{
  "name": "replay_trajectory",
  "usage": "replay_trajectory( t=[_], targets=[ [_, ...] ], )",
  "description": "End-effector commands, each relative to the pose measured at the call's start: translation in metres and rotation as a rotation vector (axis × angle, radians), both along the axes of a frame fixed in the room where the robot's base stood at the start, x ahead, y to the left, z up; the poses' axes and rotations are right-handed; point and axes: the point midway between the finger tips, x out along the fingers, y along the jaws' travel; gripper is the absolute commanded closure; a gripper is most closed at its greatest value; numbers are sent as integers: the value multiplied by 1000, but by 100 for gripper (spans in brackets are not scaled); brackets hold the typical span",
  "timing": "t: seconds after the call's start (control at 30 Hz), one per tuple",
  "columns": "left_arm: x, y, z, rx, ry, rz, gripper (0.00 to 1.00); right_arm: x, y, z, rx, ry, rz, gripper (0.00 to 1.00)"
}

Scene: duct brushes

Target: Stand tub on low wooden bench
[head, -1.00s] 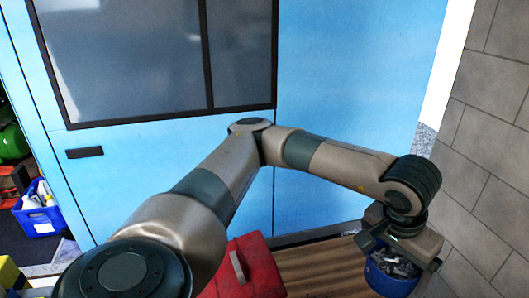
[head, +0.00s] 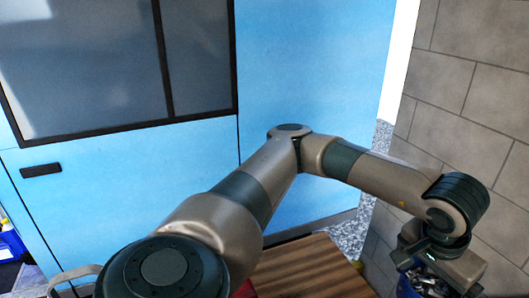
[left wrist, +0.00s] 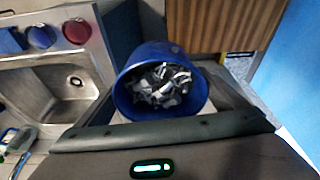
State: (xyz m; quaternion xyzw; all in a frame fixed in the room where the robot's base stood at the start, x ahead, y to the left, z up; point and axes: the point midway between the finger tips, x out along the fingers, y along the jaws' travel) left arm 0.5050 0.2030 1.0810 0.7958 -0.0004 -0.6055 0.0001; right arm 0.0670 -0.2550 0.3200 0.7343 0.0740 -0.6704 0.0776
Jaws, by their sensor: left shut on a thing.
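The blue tub (head: 406,287) hangs from my left gripper (head: 432,272) at the lower right of the head view, partly cut off by the frame's edge. In the left wrist view the tub (left wrist: 124,98) is in the middle, its open top facing the camera, with grey and white pieces inside. My left gripper is shut on it. The low wooden bench (head: 310,268) is at the bottom of the head view, left of the tub and apart from it in the picture. Its slatted top (left wrist: 222,25) also shows at the upper right of the left wrist view. My right gripper is not in view.
A blue cabinet wall (head: 310,80) stands behind the bench, and a grey tiled wall (head: 470,90) is at the right. The left wrist view shows a metal sink (left wrist: 58,88) with blue and red tubs (left wrist: 78,31) behind it. The visible bench top looks clear.

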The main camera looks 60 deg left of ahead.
Motion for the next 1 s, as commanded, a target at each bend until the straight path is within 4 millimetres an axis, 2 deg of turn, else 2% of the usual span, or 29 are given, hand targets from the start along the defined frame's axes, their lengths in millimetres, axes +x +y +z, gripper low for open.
replay_trajectory(
  t=[0.37, 0.57, 0.77, 1.0],
  targets=[
    [1, 0, -1, -1, -1, 7, 44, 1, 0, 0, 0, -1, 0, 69],
    [6, 2, -12, -1, 0, 81, 44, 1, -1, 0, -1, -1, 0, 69],
    [16, 9, -44, 2, 4, 278, 44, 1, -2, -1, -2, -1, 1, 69],
    [28, 26, -107, 4, 5, 637, 44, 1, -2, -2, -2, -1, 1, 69]
  ],
)
